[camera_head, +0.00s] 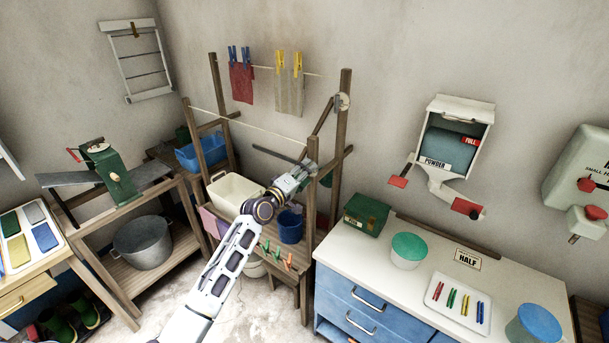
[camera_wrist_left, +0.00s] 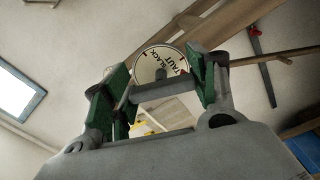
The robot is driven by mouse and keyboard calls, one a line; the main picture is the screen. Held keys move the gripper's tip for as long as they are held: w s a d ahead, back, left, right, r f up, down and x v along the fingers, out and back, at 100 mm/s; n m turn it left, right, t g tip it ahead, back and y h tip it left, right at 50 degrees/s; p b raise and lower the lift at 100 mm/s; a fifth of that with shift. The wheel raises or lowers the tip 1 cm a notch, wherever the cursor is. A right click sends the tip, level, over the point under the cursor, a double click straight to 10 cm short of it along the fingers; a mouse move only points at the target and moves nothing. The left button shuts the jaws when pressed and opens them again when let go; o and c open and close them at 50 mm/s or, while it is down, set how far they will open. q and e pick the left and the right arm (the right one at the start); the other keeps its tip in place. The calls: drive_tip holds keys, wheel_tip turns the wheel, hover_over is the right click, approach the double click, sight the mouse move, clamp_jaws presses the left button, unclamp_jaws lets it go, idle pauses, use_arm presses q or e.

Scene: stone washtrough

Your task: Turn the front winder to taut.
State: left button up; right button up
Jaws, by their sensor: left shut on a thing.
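My left gripper (camera_head: 300,172) is at the top of the front right post (camera_head: 311,190) of the wooden drying frame, where it hides most of the front winder. In the left wrist view the winder's round white dial (camera_wrist_left: 148,66) shows SLACK and TAUT, with a small red mark near TAUT. The green-padded fingers of the gripper (camera_wrist_left: 160,88) are shut on the winder's grey bar (camera_wrist_left: 162,91), which crosses in front of the dial. The front line (camera_head: 245,125) runs from the left post to the winder and looks nearly straight. My right gripper is not in view.
The back line carries a red cloth (camera_head: 241,83) and a grey cloth (camera_head: 289,92). Its own winder (camera_head: 342,102) is on the back post. A white basin (camera_head: 235,190) and a blue bucket (camera_head: 290,227) are close below my arm. A blue-drawered counter (camera_head: 365,290) stands right.

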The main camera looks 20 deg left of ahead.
use_arm(q)
drive_tip(key=n, duration=0.3)
drive_tip(key=shift+d+f+n, duration=0.1)
drive_tip(key=shift+f+n, duration=0.05)
drive_tip(key=shift+n, duration=0.45)
drive_tip(key=o, duration=1)
drive_tip(key=shift+o, duration=0.2)
drive_tip(key=shift+r, duration=0.2)
